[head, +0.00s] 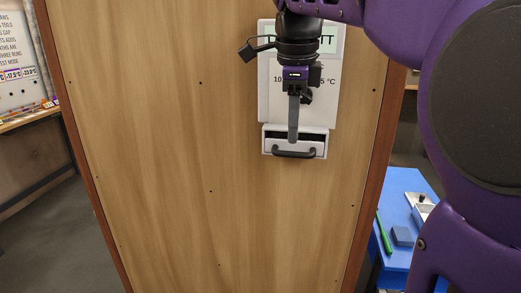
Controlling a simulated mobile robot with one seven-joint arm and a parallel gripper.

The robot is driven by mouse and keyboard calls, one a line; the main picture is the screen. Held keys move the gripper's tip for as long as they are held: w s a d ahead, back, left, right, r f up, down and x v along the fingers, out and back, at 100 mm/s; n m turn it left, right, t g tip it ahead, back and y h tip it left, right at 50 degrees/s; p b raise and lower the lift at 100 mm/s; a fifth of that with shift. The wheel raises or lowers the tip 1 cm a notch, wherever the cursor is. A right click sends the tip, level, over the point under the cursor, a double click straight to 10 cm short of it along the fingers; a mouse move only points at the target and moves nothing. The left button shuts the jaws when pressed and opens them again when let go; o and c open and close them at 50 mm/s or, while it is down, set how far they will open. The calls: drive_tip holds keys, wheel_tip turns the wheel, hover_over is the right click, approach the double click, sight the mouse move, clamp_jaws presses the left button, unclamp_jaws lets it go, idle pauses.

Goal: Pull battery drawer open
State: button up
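A white wall unit (264,90) with a display is fixed to a wooden panel. At its bottom is the battery drawer (319,152), with a dark curved handle (280,153) across its white front. A dark opening shows along the top of the drawer, on both sides of my finger. My gripper (293,139) points down in front of the unit, and its grey fingertip overlaps the drawer just above the handle. Contact with the handle cannot be told. The fingers line up edge-on, so their spacing is hidden. My wrist covers much of the display.
The wooden panel (150,150) is clear to the left of and below the unit. At right, a blue table (405,185) holds a green stick-like item (384,232), a grey block (402,236) and a white tray (420,200). A workbench (28,118) stands at far left.

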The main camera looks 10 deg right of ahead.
sight(292, 151)
drive_tip(key=shift+w+d+f+b, duration=0.1)
drive_tip(key=shift+w+f+b, duration=0.1)
drive_tip(key=shift+f, duration=0.9)
drive_tip(key=shift+w+f+b, duration=0.15)
drive_tip(key=shift+f, duration=0.9)
drive_tip(key=shift+c, duration=0.3)
clamp_jaws()
